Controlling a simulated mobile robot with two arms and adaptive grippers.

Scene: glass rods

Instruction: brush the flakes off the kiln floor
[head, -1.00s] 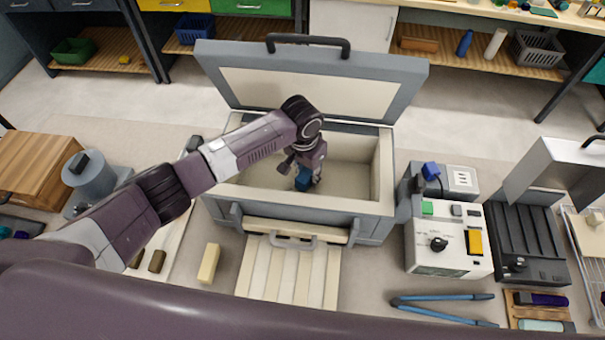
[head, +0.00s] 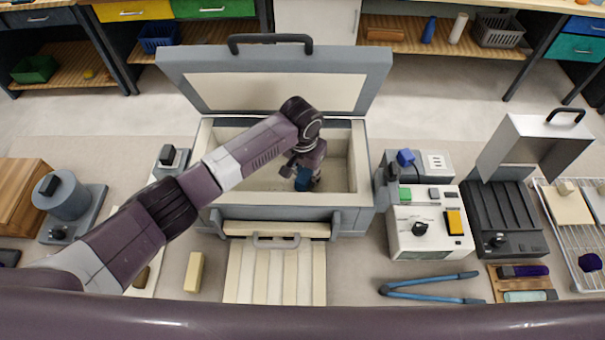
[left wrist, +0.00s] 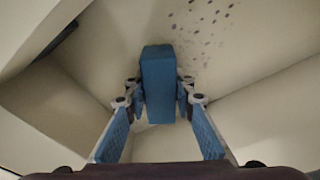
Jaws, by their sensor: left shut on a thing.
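The kiln (head: 280,213) stands open in the middle of the head view, its lid raised at the back. My left arm reaches down into it. My left gripper (head: 305,170) is low in the chamber, right of its middle. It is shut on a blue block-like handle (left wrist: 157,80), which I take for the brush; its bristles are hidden. In the left wrist view the pale kiln floor (left wrist: 110,40) carries several dark flakes (left wrist: 205,18) beyond and right of the blue handle. In the head view the arm hides part of the chamber. My right gripper is not in view.
The raised lid (head: 275,80) stands behind the chamber. A white control box (head: 430,240) and a black open-lidded case (head: 502,215) stand to the right. Blue tongs (head: 430,288) lie in front. A slatted board (head: 275,278) and a yellowish block (head: 194,272) lie before the kiln.

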